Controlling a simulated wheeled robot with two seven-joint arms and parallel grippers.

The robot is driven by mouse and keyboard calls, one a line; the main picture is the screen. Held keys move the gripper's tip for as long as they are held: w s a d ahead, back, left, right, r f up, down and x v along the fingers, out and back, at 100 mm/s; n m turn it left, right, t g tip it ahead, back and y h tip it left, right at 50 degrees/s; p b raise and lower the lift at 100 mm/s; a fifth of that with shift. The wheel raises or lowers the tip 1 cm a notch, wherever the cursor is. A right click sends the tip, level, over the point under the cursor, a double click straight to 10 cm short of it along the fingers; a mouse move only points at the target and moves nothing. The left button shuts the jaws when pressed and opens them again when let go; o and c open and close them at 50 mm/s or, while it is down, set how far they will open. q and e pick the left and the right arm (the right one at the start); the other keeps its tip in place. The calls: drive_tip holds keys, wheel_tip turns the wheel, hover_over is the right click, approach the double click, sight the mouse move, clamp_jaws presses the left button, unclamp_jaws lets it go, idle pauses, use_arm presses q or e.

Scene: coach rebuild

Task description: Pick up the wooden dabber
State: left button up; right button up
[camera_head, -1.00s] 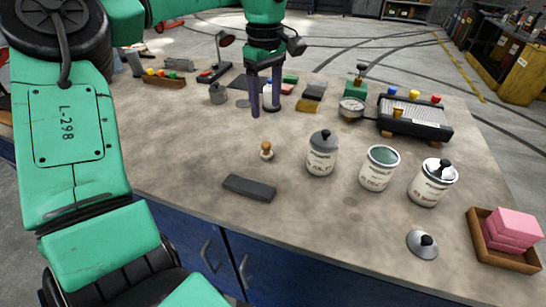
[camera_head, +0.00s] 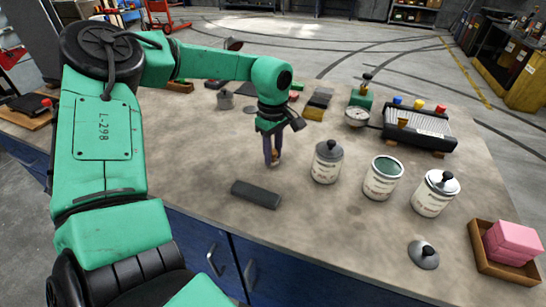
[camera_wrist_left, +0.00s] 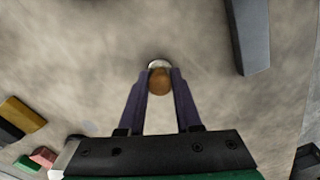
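The wooden dabber (camera_wrist_left: 159,80) is small, with a round brown wooden knob and a pale base. In the left wrist view it sits between the two purple fingertips of my left gripper (camera_wrist_left: 160,74), with no clear gap on either side. In the head view my left gripper (camera_head: 272,158) points down at the worktop, its fingers close together around the dabber, which they mostly hide. The dabber appears to be standing on the worktop. My right gripper is not in view.
On the worktop (camera_head: 320,225), a dark bar (camera_head: 256,194) lies in front of the gripper. A lidded grey-topped jar (camera_head: 327,162) stands close to its right, then an open jar (camera_head: 383,178) and a silver-lidded jar (camera_head: 436,193). A loose lid (camera_head: 424,254) and a wooden tray (camera_head: 505,267) lie front right.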

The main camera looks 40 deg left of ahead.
sight(273, 150)
use_arm(q)
clamp_jaws()
wheel_tip(273, 150, up, 10)
drive_tip(key=shift+b, duration=0.65)
drive_tip(key=shift+c, duration=0.6)
unclamp_jaws()
clamp_jaws()
